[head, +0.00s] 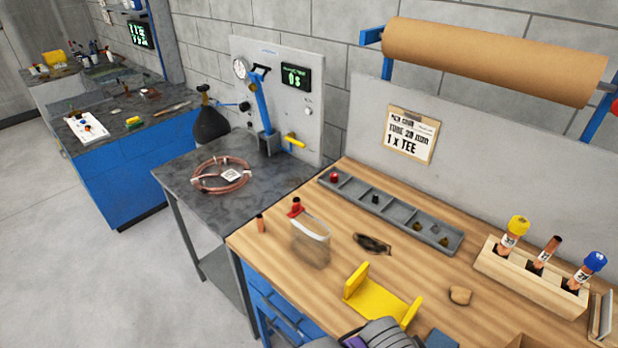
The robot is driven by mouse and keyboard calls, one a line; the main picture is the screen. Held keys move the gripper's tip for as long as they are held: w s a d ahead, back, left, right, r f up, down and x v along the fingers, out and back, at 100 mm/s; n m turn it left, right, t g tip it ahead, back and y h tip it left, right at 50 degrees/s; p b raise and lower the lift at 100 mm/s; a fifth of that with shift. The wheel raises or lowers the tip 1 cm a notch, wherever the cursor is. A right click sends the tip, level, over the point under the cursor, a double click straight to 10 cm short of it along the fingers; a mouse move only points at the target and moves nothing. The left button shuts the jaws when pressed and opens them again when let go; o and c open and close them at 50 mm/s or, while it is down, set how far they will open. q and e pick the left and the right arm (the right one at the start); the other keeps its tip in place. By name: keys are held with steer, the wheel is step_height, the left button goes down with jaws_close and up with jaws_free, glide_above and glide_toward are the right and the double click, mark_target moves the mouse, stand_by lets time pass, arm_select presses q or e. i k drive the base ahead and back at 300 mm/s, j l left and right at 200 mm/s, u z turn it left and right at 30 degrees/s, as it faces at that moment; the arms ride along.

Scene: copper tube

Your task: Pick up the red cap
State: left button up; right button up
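A small red piece (334,177), which looks like the red cap, sits in the leftmost compartment of the long grey tray (405,221) on the wooden bench. A second red piece (295,208) stands on the bench near its left end, with a short copper piece at it; I cannot tell whether it is a cap. In the wooden rack (530,284), one copper tube has a yellow cap (518,225), one has a blue cap (595,262), and the middle tube (547,251) shows no coloured cap. Neither of my grippers can be made out.
A clear container (311,243), a dark piece (372,243), a yellow bracket (383,296) and a tan lump (460,295) lie on the bench. A grey ribbed shape (380,334) is cut off at the bottom edge. Coiled copper tube (221,176) lies on the grey table.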

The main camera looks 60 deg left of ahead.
mark_target(334, 176)
steer(key=u, duration=2.05)
steer(key=i+j, duration=0.15)
steer(key=j, duration=0.25)
steer(key=i+j, duration=0.15)
steer(key=j, duration=0.25)
steer(key=i+j, duration=0.1)
steer(key=j, duration=0.25)
steer(key=i+j, duration=0.15)
steer(key=j, duration=0.25)
